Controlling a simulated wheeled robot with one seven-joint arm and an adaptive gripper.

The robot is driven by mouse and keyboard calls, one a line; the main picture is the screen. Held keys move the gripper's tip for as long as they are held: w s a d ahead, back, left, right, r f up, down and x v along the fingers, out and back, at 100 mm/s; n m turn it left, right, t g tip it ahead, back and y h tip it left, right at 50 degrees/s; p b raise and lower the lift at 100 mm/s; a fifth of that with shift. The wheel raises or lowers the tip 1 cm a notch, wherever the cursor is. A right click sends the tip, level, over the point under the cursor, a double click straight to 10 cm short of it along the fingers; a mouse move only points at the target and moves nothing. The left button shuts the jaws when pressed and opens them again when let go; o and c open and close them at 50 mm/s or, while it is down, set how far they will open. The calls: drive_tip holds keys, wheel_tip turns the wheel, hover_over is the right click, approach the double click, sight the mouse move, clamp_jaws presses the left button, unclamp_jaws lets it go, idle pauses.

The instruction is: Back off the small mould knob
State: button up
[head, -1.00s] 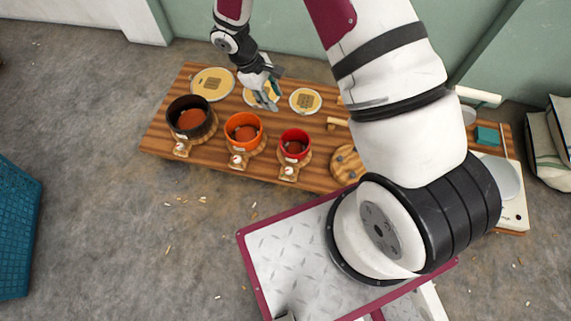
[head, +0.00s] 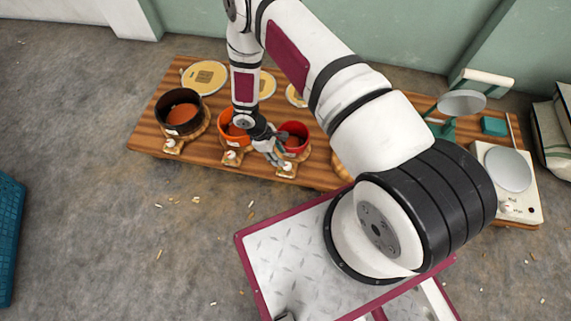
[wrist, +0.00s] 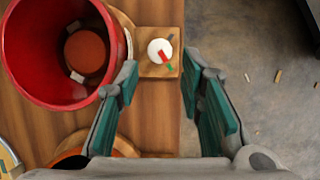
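The small mould is the red pot (head: 296,133), the smallest of three pots on the wooden table; in the wrist view it is the red pot (wrist: 62,50) at upper left, with a brown round piece inside. Its white round knob (wrist: 159,49) sits on a small wooden block at the table's front edge. The knob bears a red mark, with a green and a dark mark beside it. My gripper (head: 283,163) is over this block in the head view. In the wrist view my gripper (wrist: 159,66) is open, its teal-padded fingers apart on either side of the knob, apparently not touching it.
The orange pot (head: 227,139) and black pot (head: 182,113) stand to the left, each with its own knob. Pale discs, including the largest disc (head: 205,77), lie behind. A white scale (head: 520,204) stands at right.

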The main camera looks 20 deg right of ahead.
sight(287, 165)
drive_tip(key=b+x, duration=0.1)
drive_tip(key=x, duration=0.5)
drive_tip(key=shift+d+f+b, duration=0.1)
drive_tip(key=shift+f+b, duration=0.25)
clamp_jaws()
